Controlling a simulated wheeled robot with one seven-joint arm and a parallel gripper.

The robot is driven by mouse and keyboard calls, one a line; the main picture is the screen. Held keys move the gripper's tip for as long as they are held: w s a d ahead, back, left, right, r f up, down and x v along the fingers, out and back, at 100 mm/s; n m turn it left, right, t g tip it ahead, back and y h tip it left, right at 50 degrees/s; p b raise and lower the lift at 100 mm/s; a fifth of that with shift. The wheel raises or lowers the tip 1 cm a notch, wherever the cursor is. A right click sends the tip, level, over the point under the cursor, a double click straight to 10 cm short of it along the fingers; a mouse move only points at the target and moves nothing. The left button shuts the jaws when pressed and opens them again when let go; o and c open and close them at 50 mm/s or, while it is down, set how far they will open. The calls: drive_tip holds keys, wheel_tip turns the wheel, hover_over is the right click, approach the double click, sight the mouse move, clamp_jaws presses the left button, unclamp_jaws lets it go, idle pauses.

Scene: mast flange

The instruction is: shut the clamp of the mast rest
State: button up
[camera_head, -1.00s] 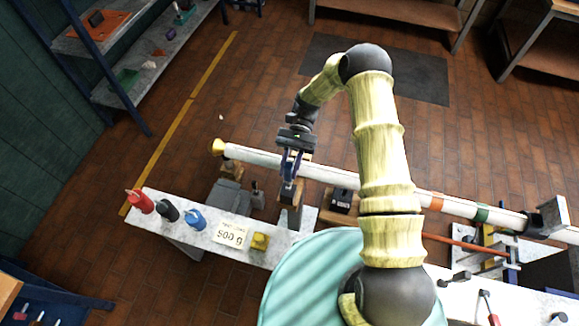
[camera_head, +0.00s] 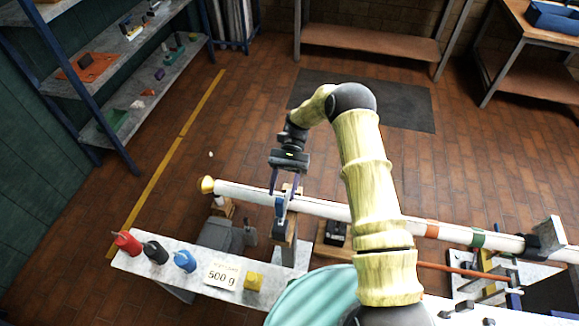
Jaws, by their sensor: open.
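The white mast (camera_head: 325,208) lies across the rests, with a yellow cap at its left end and red and green bands towards the right. The mast rest (camera_head: 285,240) is a wooden block on a grey post under the mast. A blue part (camera_head: 280,207), which looks like its clamp, stands at the mast's side. My gripper (camera_head: 284,194) points down over the mast at this rest, its fingers apart. One finger shows left of the blue part, the other to its right. I cannot tell whether they touch it, or how far the clamp is closed.
A pale bench (camera_head: 140,262) in front carries red, black and blue bottles, a "500 g" card (camera_head: 222,275) and a yellow block (camera_head: 253,281). A round teal top (camera_head: 310,305) is close to me. Shelving (camera_head: 115,60) stands at the left.

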drive_tip(key=v, duration=0.7)
drive_tip(key=shift+w, duration=0.35)
drive_tip(key=shift+d+r, duration=0.1)
drive_tip(key=shift+d, duration=0.1)
drive_tip(key=s+d+r+n+t+h+p, duration=0.2)
drive_tip(key=s+d+r+t+h, duration=0.1)
drive_tip(key=s+d+r+t, duration=1.1)
drive_tip(key=s+t, duration=0.2)
drive_tip(key=s, duration=0.1)
drive_tip(key=shift+d+r+n, duration=0.3)
drive_tip(key=shift+r, duration=0.05)
drive_tip(key=shift+s, duration=0.15)
idle(0.4)
